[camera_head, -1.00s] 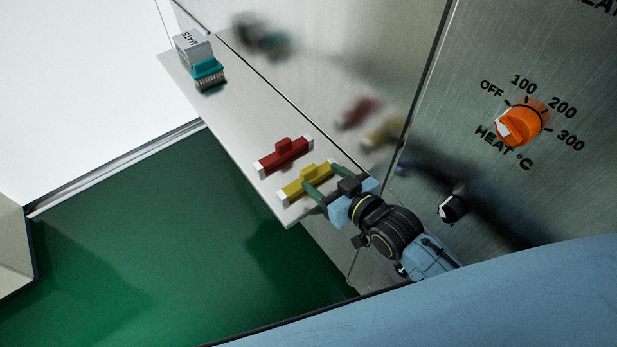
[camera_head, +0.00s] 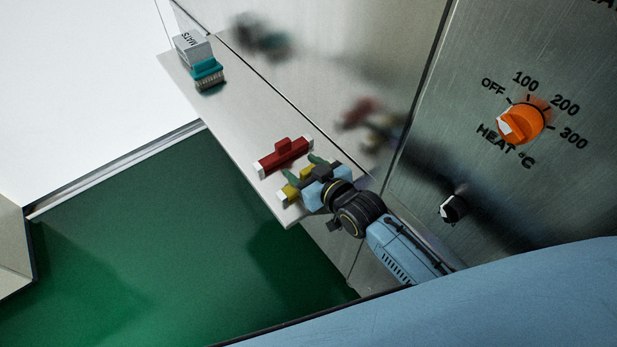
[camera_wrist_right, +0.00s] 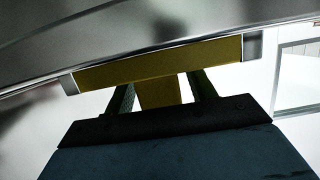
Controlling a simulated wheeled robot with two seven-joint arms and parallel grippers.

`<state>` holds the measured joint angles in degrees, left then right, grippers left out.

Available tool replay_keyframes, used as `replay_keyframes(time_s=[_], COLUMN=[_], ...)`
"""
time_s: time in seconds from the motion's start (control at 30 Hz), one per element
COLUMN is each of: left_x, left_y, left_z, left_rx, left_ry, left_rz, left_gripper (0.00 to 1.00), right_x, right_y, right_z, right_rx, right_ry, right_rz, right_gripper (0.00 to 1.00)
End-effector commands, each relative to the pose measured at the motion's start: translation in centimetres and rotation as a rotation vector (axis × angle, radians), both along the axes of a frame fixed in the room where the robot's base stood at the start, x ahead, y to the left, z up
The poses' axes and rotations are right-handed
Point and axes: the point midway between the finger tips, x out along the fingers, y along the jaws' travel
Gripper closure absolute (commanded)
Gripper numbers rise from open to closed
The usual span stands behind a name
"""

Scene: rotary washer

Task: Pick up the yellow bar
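The yellow bar (camera_head: 287,192) has white ends and lies on the narrow metal shelf (camera_head: 236,118), near its front end. My right gripper (camera_head: 304,168) is at the bar in the head view and hides much of it. In the right wrist view the yellow bar (camera_wrist_right: 160,62) spans the picture, with its raised yellow handle between the two green fingers of my right gripper (camera_wrist_right: 161,88). The fingers are open, one on each side of the handle, with narrow gaps showing. My left gripper is not in view.
A red bar (camera_head: 284,156) with white ends lies just behind the yellow one. A teal brush (camera_head: 207,72) and a grey box (camera_head: 192,47) stand at the shelf's far end. A steel panel with an orange heat knob (camera_head: 520,125) stands at the right.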

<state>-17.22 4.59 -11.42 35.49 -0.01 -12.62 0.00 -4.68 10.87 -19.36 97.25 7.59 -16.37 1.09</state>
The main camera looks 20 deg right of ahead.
Motion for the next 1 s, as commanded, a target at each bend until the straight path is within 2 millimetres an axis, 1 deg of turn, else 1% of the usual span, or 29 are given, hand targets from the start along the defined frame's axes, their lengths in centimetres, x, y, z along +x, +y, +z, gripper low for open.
replay_keyframes(time_s=[0.03, 0.3, 0.33, 0.53, 0.63, 0.77, 0.9, 1.0], left_x=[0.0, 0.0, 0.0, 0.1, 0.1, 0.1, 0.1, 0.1], left_y=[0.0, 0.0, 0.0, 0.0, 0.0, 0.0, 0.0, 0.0], left_z=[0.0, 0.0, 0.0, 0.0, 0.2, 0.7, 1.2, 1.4], left_rx=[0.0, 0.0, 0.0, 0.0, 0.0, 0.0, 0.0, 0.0], left_ry=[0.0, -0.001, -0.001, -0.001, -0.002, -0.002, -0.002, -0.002], left_rz=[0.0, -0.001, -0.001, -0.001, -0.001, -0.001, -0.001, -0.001], left_gripper=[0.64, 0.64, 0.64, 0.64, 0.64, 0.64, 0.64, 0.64], right_x=[0.0, 0.0, 0.0, 0.0, 0.0, 0.0, 0.1, 0.0], right_y=[0.0, 0.0, 0.0, 0.0, 0.0, 0.0, 0.0, 0.0], right_z=[0.0, 0.0, 0.0, 0.1, 0.9, 3.1, 6.2, 7.9], right_rx=[0.0, 0.0, 0.0, 0.0, 0.001, 0.002, 0.002, 0.001], right_ry=[0.0, 0.0, -0.001, -0.001, -0.004, -0.005, -0.007, -0.005], right_rz=[0.0, 0.0, 0.0, 0.0, 0.0, 0.0, -0.001, -0.001], right_gripper=[0.51, 0.87, 0.88, 0.89, 0.89, 0.89, 0.89, 0.89])
